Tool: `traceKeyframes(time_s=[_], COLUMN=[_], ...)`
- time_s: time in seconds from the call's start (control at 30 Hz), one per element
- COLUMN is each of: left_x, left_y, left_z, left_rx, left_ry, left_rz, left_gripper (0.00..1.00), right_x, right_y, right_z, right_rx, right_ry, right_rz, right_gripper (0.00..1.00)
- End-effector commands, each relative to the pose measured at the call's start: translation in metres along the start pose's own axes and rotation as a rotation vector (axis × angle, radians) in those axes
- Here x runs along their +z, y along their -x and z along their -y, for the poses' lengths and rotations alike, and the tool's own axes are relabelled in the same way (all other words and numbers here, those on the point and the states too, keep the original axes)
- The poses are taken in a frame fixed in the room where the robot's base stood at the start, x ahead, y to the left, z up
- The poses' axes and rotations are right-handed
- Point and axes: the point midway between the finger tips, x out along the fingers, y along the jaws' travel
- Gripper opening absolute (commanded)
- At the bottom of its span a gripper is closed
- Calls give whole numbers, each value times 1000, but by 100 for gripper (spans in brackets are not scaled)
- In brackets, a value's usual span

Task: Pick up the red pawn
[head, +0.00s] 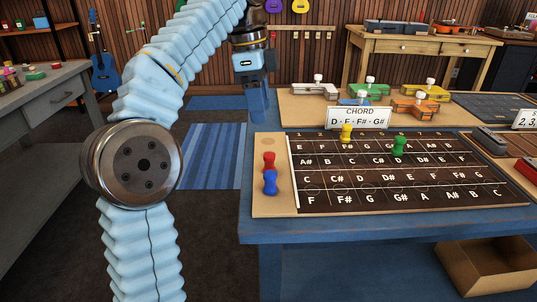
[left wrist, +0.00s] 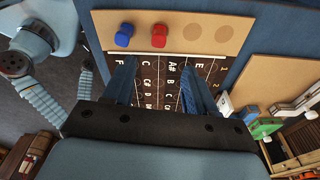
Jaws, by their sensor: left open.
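The red pawn (head: 269,162) stands on the tan left strip of the fretboard board (head: 275,205), just behind the blue pawn (head: 270,182). In the left wrist view the red pawn (left wrist: 159,36) is beside the blue pawn (left wrist: 124,35), beyond the fingertips. My left gripper (head: 258,105) hangs above the table's far left edge, behind and above the red pawn, apart from it. Its two blue fingers (left wrist: 158,80) are spread with nothing between them. A yellow pawn (head: 346,133) and a green pawn (head: 398,146) stand on the lettered grid. My right gripper is not seen.
A dark slate (head: 490,107) lies at the right. An open cardboard box (head: 480,268) is below the blue table (head: 340,232).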

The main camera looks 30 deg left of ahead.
Motion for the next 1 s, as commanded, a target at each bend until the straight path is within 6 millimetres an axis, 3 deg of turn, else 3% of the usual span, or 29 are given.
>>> traceKeyframes(time_s=[0.27, 0.5, 0.67, 1.0], left_x=[1, 0, 0, 1], left_y=[-27, -71, -83, -130], left_z=[-1, -1, 0, -1], left_rx=[0, -2, -2, -1], left_ry=[2, 0, 0, 0], left_rz=[5, 4, 2, 4], left_gripper=[56, 56, 56, 56], right_x=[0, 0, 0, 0], right_y=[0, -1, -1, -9], right_z=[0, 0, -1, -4], right_rx=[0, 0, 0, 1], right_ry=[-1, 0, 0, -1], right_rz=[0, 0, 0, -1], right_gripper=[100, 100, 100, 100])
